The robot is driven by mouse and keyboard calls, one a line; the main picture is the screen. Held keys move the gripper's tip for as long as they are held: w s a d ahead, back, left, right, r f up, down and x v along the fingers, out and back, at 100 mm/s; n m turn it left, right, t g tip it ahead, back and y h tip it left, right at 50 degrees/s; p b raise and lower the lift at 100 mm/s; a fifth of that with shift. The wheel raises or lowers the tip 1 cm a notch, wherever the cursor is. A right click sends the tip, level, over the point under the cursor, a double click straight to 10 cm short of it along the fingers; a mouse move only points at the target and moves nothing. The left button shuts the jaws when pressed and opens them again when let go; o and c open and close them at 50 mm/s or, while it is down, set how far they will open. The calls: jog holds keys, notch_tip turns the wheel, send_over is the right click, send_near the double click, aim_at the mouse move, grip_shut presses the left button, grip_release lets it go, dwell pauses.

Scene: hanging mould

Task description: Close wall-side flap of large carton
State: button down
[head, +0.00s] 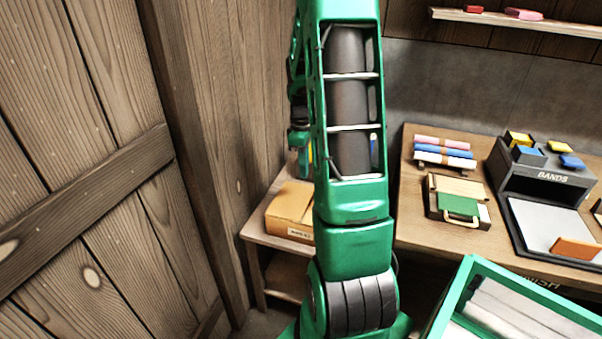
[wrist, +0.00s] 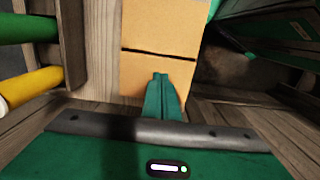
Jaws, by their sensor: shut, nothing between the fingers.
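The large carton is a brown cardboard box (head: 291,211) on the low wooden table left of my arm in the head view. Its right side is hidden by my arm. In the wrist view a cardboard face (wrist: 157,35) with a dark seam across it fills the upper middle. My gripper (wrist: 160,76) is shut, with its green fingertips together and empty, and it overlaps the lower part of this cardboard. I cannot tell whether the tips touch it, or which flap this is.
A plank wall (head: 240,120) stands close on the left. A workbench (head: 412,225) at right holds rolls (head: 443,152), a small case (head: 458,200) and a black "BANDS" stand (head: 545,178). A green-rimmed bin (head: 515,310) stands in front. Green and yellow rolls (wrist: 30,85) lie left in the wrist view.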

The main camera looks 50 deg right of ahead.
aim_at(306, 203)
jog(key=f, duration=1.1)
jog(key=shift+s+d+f, duration=0.1)
jog(key=shift+s+f, duration=0.05)
jog(key=shift+s, duration=0.1)
